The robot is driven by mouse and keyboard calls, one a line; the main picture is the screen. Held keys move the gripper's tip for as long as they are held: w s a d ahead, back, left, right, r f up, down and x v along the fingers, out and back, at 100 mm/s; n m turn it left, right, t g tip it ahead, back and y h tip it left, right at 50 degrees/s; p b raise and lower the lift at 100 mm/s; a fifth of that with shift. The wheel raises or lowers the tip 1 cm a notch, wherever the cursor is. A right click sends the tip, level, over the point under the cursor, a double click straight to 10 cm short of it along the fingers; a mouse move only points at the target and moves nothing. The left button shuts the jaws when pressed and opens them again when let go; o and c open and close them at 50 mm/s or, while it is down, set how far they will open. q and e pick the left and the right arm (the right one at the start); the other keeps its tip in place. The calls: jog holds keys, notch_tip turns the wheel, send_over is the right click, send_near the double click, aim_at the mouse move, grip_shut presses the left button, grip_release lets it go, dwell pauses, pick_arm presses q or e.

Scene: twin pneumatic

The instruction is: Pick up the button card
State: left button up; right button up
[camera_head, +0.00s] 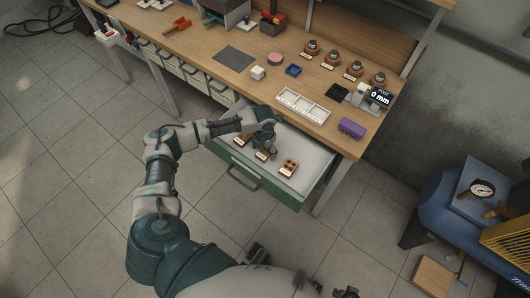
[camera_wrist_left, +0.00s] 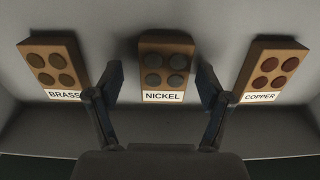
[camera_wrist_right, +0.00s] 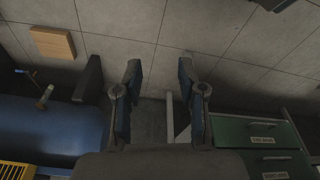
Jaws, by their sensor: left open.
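Three button cards lie in the open drawer (camera_head: 318,168). Each is a brown block with several round buttons and a white label. The left wrist view shows the brass card (camera_wrist_left: 55,65) at left, the nickel card (camera_wrist_left: 167,52) in the middle and the copper card (camera_wrist_left: 272,70) at right. The copper card also shows in the head view (camera_head: 289,167). My left gripper (camera_wrist_left: 161,80) is open above the drawer, its fingers on either side of the nickel card, with no visible grip. My right gripper (camera_wrist_right: 160,72) is open and empty, away from the drawer, over the floor.
The wooden bench (camera_head: 200,38) stands behind the drawer. It holds a white tray (camera_head: 302,106), a purple block (camera_head: 351,129), a display reading 0 mm (camera_head: 380,97) and several knobs. A blue compressor (camera_head: 440,210) stands at right. The drawer's front wall (camera_head: 245,178) is near.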

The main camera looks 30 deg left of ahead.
pick_arm(q)
jog(key=shift+d+r, duration=0.15)
jog(key=shift+d, duration=0.1)
jog(key=c, duration=1.1)
jog(key=shift+c, duration=0.7)
